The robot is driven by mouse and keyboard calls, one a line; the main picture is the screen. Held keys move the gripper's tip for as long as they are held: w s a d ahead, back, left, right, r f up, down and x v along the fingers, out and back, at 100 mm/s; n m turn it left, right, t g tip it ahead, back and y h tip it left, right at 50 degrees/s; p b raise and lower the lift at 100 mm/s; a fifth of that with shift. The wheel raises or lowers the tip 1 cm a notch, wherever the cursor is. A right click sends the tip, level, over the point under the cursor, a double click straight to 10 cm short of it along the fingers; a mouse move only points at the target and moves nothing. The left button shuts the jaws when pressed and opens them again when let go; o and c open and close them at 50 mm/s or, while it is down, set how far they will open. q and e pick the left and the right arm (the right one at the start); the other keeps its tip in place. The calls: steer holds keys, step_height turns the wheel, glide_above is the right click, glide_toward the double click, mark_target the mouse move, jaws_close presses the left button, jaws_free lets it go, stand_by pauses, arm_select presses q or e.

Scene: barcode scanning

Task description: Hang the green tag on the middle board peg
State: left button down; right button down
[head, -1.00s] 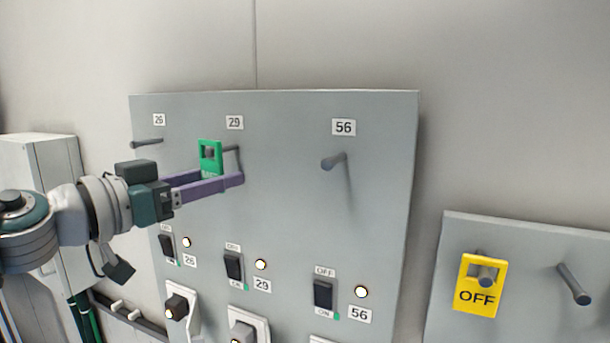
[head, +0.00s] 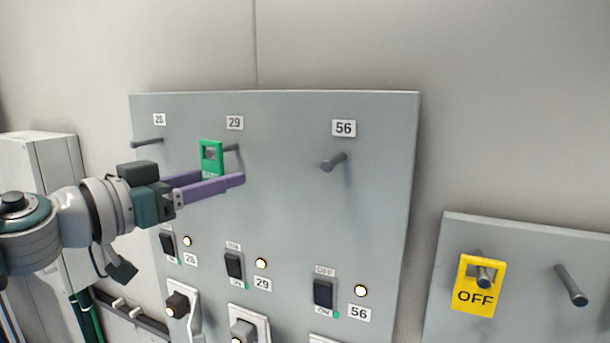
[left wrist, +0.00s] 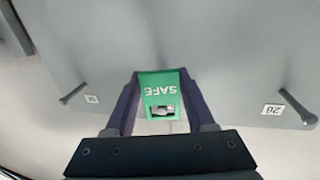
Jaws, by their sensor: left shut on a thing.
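The green tag (head: 211,171), marked SAFE, is upright in front of the middle peg (head: 231,148) under label 29. A grey peg end shows in the tag's hole in the head view, and the peg's shaft shows to the right behind the tag. My left gripper (head: 222,181), with purple fingers, is shut on the tag's lower part. In the left wrist view the green tag (left wrist: 160,92) sits between the fingers, its lettering upside down, with something grey in its hole. How far the peg passes through is unclear. My right gripper is out of view.
The grey board (head: 290,210) has an empty left peg (head: 147,143) and an empty right peg (head: 333,162). Switches and lamps lie below. A second board (head: 530,240) at right holds a yellow OFF tag (head: 468,297) and a bare peg (head: 571,286).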

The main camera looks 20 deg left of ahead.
arm_select(q)
steer(key=shift+w, duration=0.25)
steer(key=shift+w+d, duration=0.1)
steer(key=shift+w, duration=0.5)
steer(key=shift+p, duration=0.3)
steer(key=shift+f, duration=0.1)
stand_by(0.9)
steer(key=shift+c, duration=1.2)
jaws_free()
steer(key=shift+o, duration=0.4)
steer(key=shift+f, duration=0.1)
